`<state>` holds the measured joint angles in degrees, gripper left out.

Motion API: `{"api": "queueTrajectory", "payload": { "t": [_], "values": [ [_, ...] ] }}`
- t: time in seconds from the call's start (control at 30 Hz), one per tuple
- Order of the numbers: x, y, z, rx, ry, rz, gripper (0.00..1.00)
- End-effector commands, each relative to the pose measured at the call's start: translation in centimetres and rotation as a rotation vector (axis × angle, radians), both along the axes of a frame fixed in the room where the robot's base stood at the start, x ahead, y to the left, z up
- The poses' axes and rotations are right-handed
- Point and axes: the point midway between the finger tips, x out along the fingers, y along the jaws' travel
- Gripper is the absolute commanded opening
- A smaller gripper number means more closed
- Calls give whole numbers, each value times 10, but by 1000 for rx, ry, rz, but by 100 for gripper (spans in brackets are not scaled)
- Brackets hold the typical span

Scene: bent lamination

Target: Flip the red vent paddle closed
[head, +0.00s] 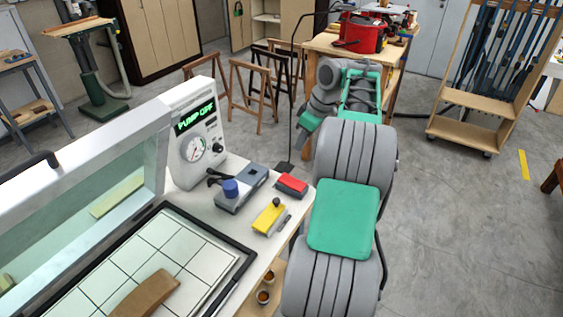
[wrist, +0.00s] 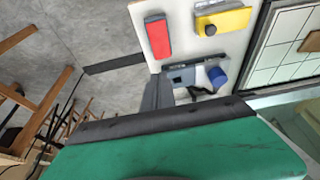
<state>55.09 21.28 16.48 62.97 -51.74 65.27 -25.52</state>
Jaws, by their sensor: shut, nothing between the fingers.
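The red vent paddle (head: 292,184) is a small red slab on a dark base near the bench's right edge. It also shows in the wrist view (wrist: 157,37), above and ahead of my fingers; its exact tilt is hard to tell. My gripper (wrist: 158,92) is shut and empty, its grey fingers pointing up in the wrist view toward the bench edge. It is apart from the paddle. In the head view, my green and grey wrist (head: 309,122) hangs beyond the paddle, past the bench's far right corner; the fingertips are hard to make out there.
A grey block with a blue knob (head: 230,188) stands left of the paddle, and a yellow block (head: 268,217) with a black knob stands nearer. The control box (head: 198,135) reads PUMP OFF. A gridded press bed (head: 165,245) lies left. A thin dark stand (head: 284,168) is behind.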

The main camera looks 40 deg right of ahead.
Motion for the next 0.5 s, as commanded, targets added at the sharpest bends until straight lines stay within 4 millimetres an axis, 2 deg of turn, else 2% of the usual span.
{"api": "queueTrajectory", "payload": {
  "t": [0.33, 0.5],
  "values": [
    [-6, -8, -1, 1, 0, -17, 0],
    [1, -4, -19, 2, 0, -15, 0]
  ]
}}
